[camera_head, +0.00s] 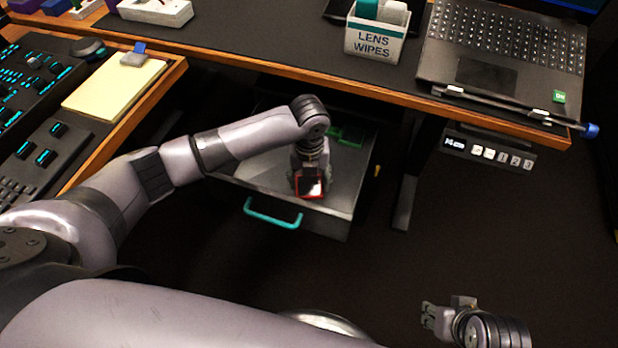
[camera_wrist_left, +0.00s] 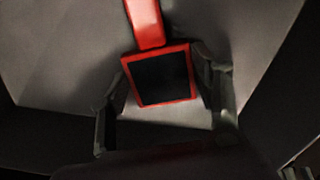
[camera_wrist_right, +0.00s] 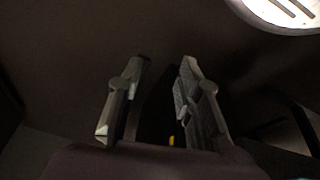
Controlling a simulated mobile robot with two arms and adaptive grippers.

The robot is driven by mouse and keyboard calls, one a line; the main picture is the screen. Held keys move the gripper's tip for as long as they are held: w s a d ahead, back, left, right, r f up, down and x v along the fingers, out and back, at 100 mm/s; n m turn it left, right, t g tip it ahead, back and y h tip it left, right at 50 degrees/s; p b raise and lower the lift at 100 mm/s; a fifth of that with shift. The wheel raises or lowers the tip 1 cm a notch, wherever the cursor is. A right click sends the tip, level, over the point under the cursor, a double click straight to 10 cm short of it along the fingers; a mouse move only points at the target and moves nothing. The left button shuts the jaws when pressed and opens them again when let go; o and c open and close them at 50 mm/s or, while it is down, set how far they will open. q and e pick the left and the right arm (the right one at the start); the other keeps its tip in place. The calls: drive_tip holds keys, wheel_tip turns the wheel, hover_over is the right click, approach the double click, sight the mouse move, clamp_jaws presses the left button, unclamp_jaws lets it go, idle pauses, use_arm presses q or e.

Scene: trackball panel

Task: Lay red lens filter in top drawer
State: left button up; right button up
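The red lens filter (camera_head: 311,196) is a small square with a red frame at the lower end of my left gripper (camera_head: 310,180), over the front part of the open top drawer (camera_head: 335,215). In the left wrist view the filter (camera_wrist_left: 161,76) has a dark pane and sits between the two fingers (camera_wrist_left: 161,78), which appear to press its side edges. A red strip extends from its upper edge. Whether the filter touches the drawer floor is unclear. My right gripper (camera_head: 428,316) is open and empty, away from the drawer; its parted fingers (camera_wrist_right: 160,85) show in the right wrist view.
The drawer has a teal handle (camera_head: 272,215) and holds a green item (camera_head: 348,135) at the back. The desk edge (camera_head: 330,83) overhangs it. A lens wipes box (camera_head: 375,40) and a laptop (camera_head: 505,45) stand on the desk. The floor at right is clear.

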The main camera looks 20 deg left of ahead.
sight(309, 183)
use_arm(q)
drive_tip(key=o, duration=0.4)
drive_tip(key=shift+r, duration=0.1)
drive_tip(key=shift+r, duration=0.25)
drive_tip(key=shift+r+p, duration=1.6)
drive_tip(key=shift+r, duration=4.2)
use_arm(e)
wheel_tip(309, 183, down, 12)
drive_tip(key=shift+w+a+r+g, duration=0.2)
drive_tip(key=shift+w+g, duration=0.1)
